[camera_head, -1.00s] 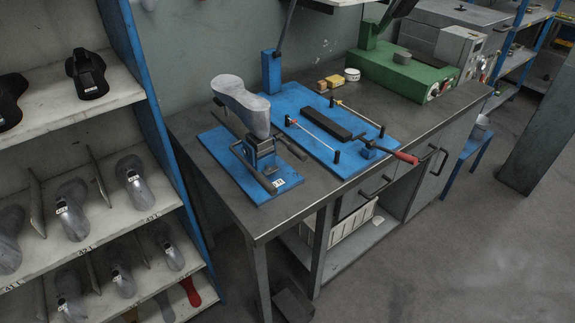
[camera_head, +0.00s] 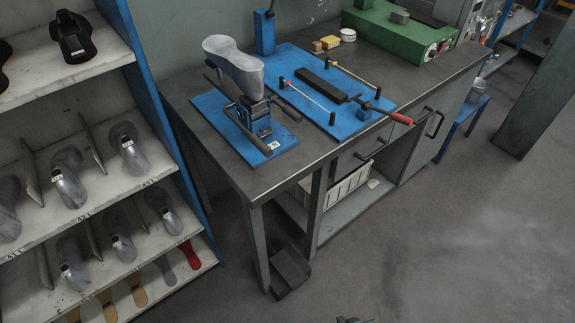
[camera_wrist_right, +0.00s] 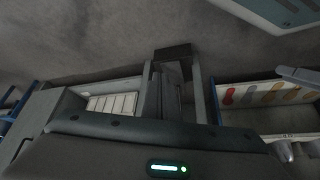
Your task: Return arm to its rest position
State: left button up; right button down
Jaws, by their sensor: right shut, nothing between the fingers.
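My right gripper (camera_head: 352,320) shows only as a small dark tip at the bottom edge of the head view, over the bare floor. It is shut and empty, well apart from the bench. The right wrist view shows a dark housing (camera_wrist_right: 120,150) with a green light, which is mine. My left gripper is not in view. On the bench (camera_head: 300,170), a grey shoe last (camera_head: 235,66) stands on a clamp fixture on a blue plate (camera_head: 207,105). A second blue plate (camera_head: 285,60) carries a black bar (camera_head: 321,85) and a red-handled lever (camera_head: 401,119).
A shelf rack (camera_head: 100,187) with several grey lasts stands at the left. A dark floor box (camera_head: 290,268) lies by the bench leg; it also shows in the wrist view (camera_wrist_right: 172,52). A green machine (camera_head: 400,32) is at the back. The floor at lower right is clear.

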jog(key=s+a+f+t, duration=0.1)
jog(key=s+a+f, duration=0.1)
jog(key=f, duration=0.9)
jog(key=shift+s+t+y, duration=0.4)
jog(key=shift+s, duration=0.25)
jog(key=shift+s+d, duration=0.15)
